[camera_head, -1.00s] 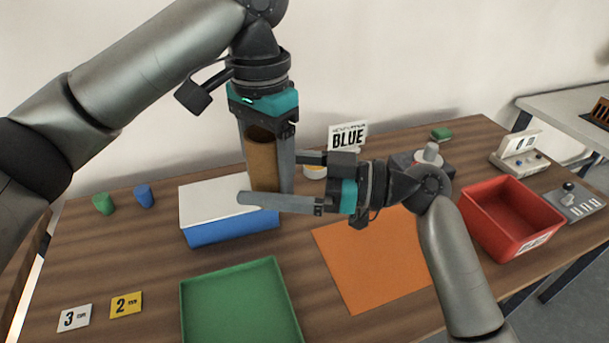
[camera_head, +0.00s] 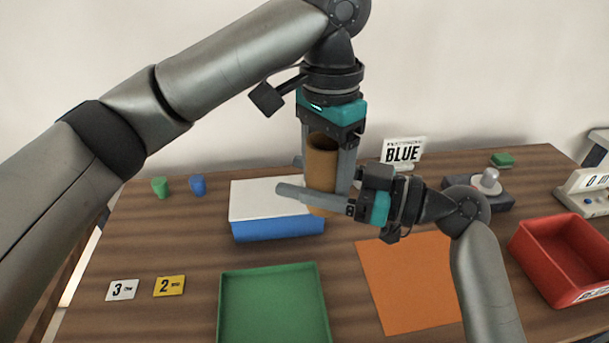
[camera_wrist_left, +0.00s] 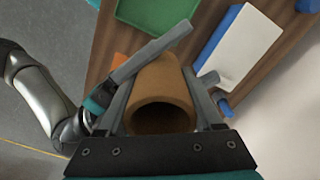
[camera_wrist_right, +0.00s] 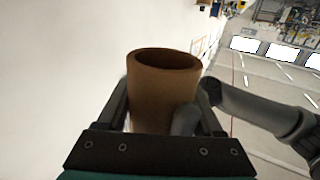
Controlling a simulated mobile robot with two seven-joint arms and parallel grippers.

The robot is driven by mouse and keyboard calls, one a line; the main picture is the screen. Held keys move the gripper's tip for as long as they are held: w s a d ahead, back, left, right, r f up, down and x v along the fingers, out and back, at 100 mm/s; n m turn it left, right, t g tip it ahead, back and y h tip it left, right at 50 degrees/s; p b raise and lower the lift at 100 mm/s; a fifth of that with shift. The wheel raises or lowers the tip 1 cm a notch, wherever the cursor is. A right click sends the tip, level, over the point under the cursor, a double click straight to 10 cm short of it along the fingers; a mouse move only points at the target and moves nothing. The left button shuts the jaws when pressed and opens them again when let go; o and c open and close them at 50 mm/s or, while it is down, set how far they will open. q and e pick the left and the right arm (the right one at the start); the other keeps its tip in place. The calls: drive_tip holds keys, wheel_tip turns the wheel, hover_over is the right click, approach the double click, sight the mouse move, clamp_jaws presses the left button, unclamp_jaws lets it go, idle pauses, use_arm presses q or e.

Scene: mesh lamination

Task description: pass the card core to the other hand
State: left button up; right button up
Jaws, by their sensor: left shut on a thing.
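The card core (camera_head: 321,165) is a brown, hollow cardboard tube, held upright above the table. My left gripper (camera_head: 332,180) points down from above and is shut on it, with a finger along each side. The tube's open end faces the palm in the left wrist view (camera_wrist_left: 160,105). My right gripper (camera_head: 290,178) reaches in from the right, level, with one finger in front of the tube and one behind. The tube (camera_wrist_right: 163,90) stands between its fingers in the right wrist view. These fingers look open around it; whether they touch is hard to tell.
Below are a white-topped blue box (camera_head: 275,228), a green tray (camera_head: 226,310) and an orange sheet (camera_head: 410,280). A red bin (camera_head: 525,250) stands at the right. Number cards (camera_head: 170,286) lie front left. A BLUE sign (camera_head: 402,152) stands behind the grippers.

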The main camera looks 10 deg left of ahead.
drive_tip(key=shift+s+a, duration=0.1)
drive_tip(key=shift+s, duration=0.05)
drive_tip(key=c, duration=0.6)
drive_tip(key=o, duration=1.4)
drive_tip(key=shift+c, duration=0.2)
